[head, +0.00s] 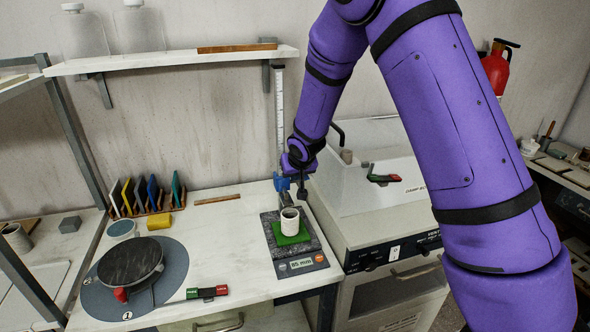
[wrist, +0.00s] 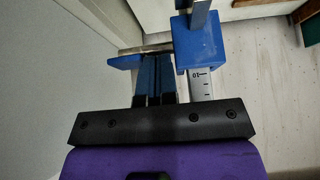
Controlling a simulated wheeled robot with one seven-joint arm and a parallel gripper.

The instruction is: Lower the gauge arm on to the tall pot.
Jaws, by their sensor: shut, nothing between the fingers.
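The white cylindrical pot (head: 290,222) stands upright on a green pad on the gauge's dark stone base (head: 311,243). The upright scale post (head: 280,105) rises behind it and carries a blue slider (head: 282,183), above and behind the pot. A gap shows between the slider and the pot rim. My gripper (head: 301,188) is at the slider's height, just right of it. In the wrist view my shut, empty fingers (wrist: 155,68) are beside the blue slider block (wrist: 198,42) and the scale post (wrist: 202,82). Whether they touch the slider is unclear; the gauge arm is hard to make out.
The gauge display (head: 302,263) reads 85 mm. The shelf (head: 180,58) hangs above.

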